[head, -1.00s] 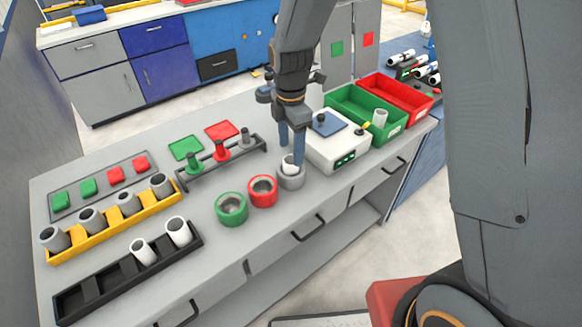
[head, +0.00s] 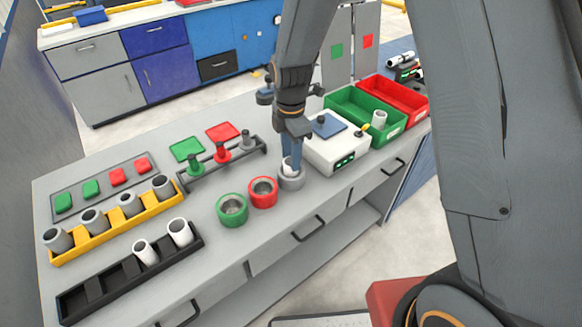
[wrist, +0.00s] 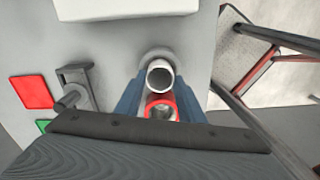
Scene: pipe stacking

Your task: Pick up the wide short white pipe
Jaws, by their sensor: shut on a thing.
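My gripper (head: 291,160) points down over the grey round holder (head: 291,181) at the front of the bench. Its blue fingers are shut on a white pipe (head: 288,169) that stands upright in this holder. In the wrist view the pipe's open end (wrist: 160,75) shows between the fingers (wrist: 160,106). How deep the pipe sits is hidden. Two other white pipes stand in the black tray (head: 95,289), a left one (head: 146,252) and a right one (head: 180,232). Another white pipe (head: 379,120) stands in the green bin (head: 351,104).
A red round holder (head: 263,191) and a green one (head: 232,210) stand left of the grey holder. A white box (head: 333,155) is close on the right. Behind is a rack with coloured posts (head: 222,153). A yellow tray (head: 115,226) holds several grey pipes.

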